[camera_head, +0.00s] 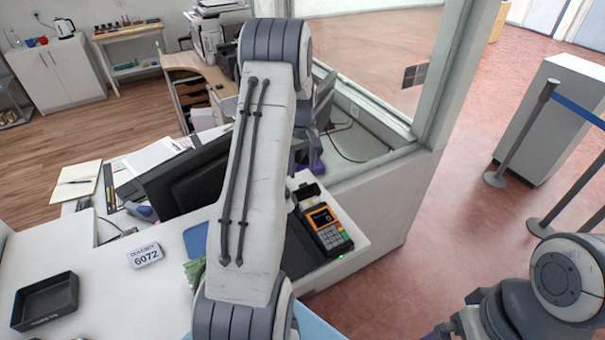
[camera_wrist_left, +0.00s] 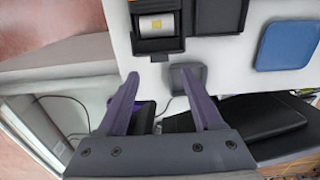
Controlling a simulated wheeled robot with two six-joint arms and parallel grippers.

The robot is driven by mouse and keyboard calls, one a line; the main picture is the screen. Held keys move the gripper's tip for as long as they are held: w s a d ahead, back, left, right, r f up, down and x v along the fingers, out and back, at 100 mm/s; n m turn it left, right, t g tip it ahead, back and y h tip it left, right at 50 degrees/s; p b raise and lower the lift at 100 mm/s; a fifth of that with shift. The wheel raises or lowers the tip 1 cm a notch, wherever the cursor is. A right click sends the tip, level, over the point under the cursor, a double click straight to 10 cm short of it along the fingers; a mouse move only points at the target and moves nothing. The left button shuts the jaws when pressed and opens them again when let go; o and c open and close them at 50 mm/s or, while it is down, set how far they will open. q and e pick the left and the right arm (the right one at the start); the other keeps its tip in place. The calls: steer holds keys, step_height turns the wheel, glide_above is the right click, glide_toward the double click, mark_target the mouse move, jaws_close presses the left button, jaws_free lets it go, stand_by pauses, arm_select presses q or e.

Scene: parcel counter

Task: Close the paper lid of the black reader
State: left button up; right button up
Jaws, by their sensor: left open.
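The black reader (camera_head: 328,230), with an orange-framed screen and a keypad, sits on the counter near its right edge. Its dark paper lid (camera_head: 307,192) stands raised at the back end. In the left wrist view the reader's open paper bay (camera_wrist_left: 157,24) shows a pale roll, with a dark strip (camera_wrist_left: 158,45), apparently the lid, along its near edge. My left gripper (camera_wrist_left: 160,78) is open and empty, its purple fingers pointing toward the reader, apart from it. In the head view the gripper (camera_head: 312,163) shows behind the reader, partly hidden by my own arm.
A grey rounded pad (camera_wrist_left: 188,78) lies close to one finger. A blue pad (camera_wrist_left: 287,46) lies farther right. A monitor (camera_head: 190,178) stands left of my arm. A black tray (camera_head: 46,300) and number sign (camera_head: 145,255) are on the counter. A window frame (camera_head: 440,80) rises behind.

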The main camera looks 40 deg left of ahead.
mark_target(317, 210)
arm_select(q)
steer(key=shift+f+p, duration=0.7)
steer(key=shift+f, duration=1.65)
steer(key=shift+c, duration=0.3)
jaws_close()
steer(key=d+y+b, duration=0.1)
steer(key=b, duration=0.5)
steer(key=s+d+t+y+b, duration=0.1)
steer(key=y+b, duration=0.1)
steer(key=b, duration=0.5)
steer(key=d+f+t+y+b, duration=0.1)
steer(key=y+b, duration=0.1)
steer(key=b, duration=0.5)
steer(key=shift+s+d+f, duration=0.1)
steer(key=shift+s+d, duration=0.1)
steer(key=shift+d, duration=0.2)
steer(key=d+t+y+b, duration=0.1)
steer(key=y+b, duration=0.1)
steer(key=b, duration=0.9)
steer(key=s+d+f+t+y+b, duration=0.1)
steer(key=d+y+b, duration=0.1)
steer(key=b, duration=1)
steer(key=s+d+f+t+y+b, duration=0.1)
steer(key=y+b, duration=0.2)
steer(key=b, duration=0.8)
steer(key=shift+d+f+y, duration=0.2)
steer(key=shift+y, duration=0.2)
steer(key=shift+r+b, duration=0.1)
steer(key=shift+b, duration=0.7)
